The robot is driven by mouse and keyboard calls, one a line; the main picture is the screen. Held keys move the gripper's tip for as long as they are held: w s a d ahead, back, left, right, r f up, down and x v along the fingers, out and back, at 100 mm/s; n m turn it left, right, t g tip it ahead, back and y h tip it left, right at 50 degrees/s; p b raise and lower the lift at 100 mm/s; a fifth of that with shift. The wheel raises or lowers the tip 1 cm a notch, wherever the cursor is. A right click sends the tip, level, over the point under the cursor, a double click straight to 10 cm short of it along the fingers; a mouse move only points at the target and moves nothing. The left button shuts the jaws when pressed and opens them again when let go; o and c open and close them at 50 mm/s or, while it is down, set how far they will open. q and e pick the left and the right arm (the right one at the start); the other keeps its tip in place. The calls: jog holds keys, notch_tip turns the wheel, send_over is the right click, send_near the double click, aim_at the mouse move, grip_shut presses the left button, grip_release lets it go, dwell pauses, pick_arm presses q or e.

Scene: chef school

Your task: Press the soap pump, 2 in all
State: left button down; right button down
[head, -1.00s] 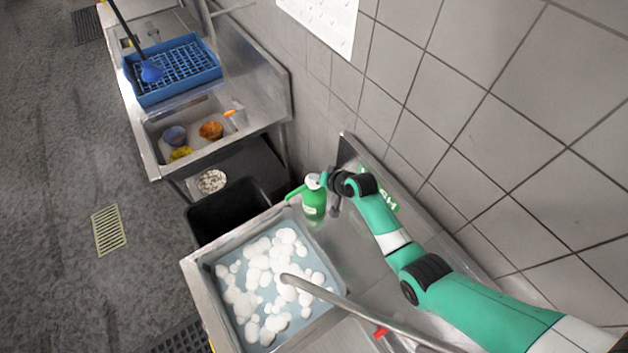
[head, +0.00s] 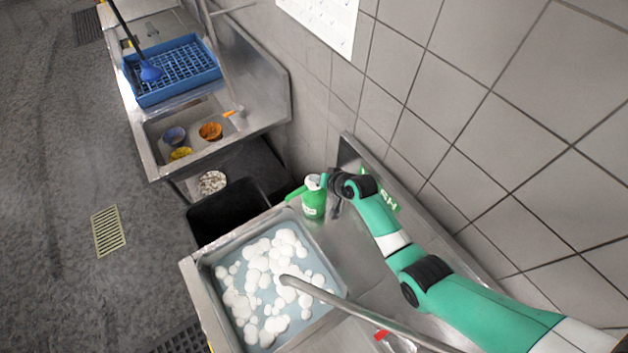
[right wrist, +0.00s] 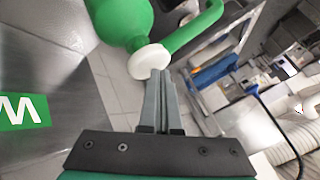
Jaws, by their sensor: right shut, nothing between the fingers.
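The soap pump is a green bottle (head: 313,204) with a white cap and a green spout pointing left. It stands upright at the back corner of the sink in the head view. My right gripper (head: 335,207) is beside it on the right, partly hidden by its own wrist. In the right wrist view the green bottle (right wrist: 121,20), its white cap (right wrist: 149,61) and green spout show at the top. The shut, empty fingers (right wrist: 160,75) reach up to the cap's edge; I cannot tell whether they touch it. My left gripper is out of view.
A sink basin (head: 206,283) with foamy water lies in front of the pump, crossed by a metal faucet (head: 330,297). A tiled wall (head: 480,130) rises behind. A black bin (head: 232,210) and a counter with a blue rack (head: 180,70) are farther left.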

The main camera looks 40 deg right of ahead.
jog(key=shift+f+b, duration=0.45)
jog(key=shift+f, duration=0.2)
dwell(0.5)
jog(key=shift+r+p, duration=1.35)
jog(key=shift+r, duration=0.05)
notch_tip(320, 180, up, 5)
jog(key=p, duration=0.5)
jog(key=shift+r, duration=0.1)
jog(key=shift+a, duration=0.15)
